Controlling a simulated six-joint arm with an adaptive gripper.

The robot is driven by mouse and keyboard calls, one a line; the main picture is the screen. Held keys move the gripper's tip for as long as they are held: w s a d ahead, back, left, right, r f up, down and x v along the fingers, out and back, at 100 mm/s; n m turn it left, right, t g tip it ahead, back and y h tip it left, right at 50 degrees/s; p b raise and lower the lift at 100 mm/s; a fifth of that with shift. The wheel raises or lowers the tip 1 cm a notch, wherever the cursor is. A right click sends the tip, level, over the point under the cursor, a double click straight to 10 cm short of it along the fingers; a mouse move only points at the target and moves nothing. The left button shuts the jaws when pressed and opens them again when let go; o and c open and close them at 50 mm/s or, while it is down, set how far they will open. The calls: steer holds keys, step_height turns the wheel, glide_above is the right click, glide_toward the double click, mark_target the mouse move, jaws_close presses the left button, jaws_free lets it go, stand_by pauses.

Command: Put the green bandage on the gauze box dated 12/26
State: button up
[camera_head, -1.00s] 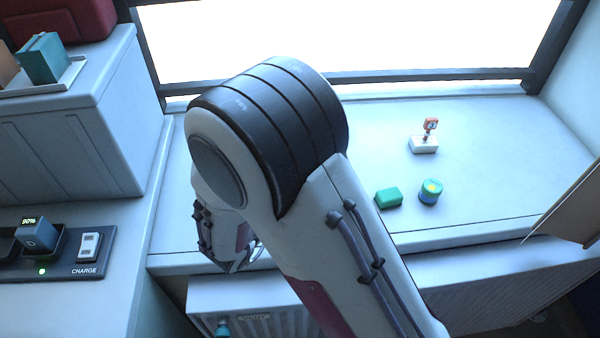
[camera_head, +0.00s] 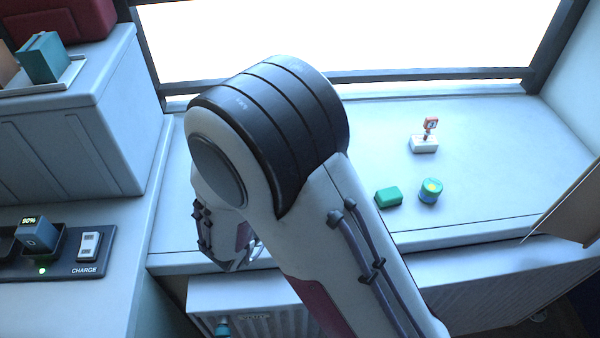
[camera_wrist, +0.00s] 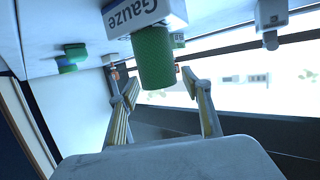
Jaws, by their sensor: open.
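The wrist view is upside down. There a white gauze box (camera_wrist: 171,16) with inverted "Gauze" lettering is at the top centre; I cannot read a date on it. The green bandage (camera_wrist: 153,48), a textured cylinder, stands end-on against the box's top face, which points down in the picture. My gripper (camera_wrist: 159,80) is open, its two fingers spread on either side of the bandage's free end. Gaps show between the fingers and the bandage, so it is not gripped.
On the sill in the head view are a green block (camera_head: 388,197), a round teal jar (camera_head: 430,191) and a small white box (camera_head: 424,145) with a red-topped piece. A charging dock (camera_head: 60,262) is at left. The sill's right part has free room.

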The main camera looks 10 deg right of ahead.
steer(key=v, duration=1.2)
stand_by(0.3)
steer(key=shift+w, duration=0.1)
stand_by(0.6)
steer(key=w+a+r+n+y, duration=0.1)
steer(key=w+a+r+y, duration=0.35)
steer(key=w+y, duration=0.25)
steer(key=s+d+r+n+g+y, duration=0.25)
steer(key=r+n+y, duration=0.2)
steer(key=r, duration=0.35)
steer(key=s+d+f+n+g+h, duration=0.1)
steer(key=s+d+g+h, duration=0.2)
steer(key=s+d, duration=1.6)
steer(key=s+g, duration=0.1)
steer(key=s, duration=0.1)
steer(key=shift+s+d+f, duration=0.25)
steer(key=shift+s+f, duration=0.1)
steer(key=shift+s, duration=0.05)
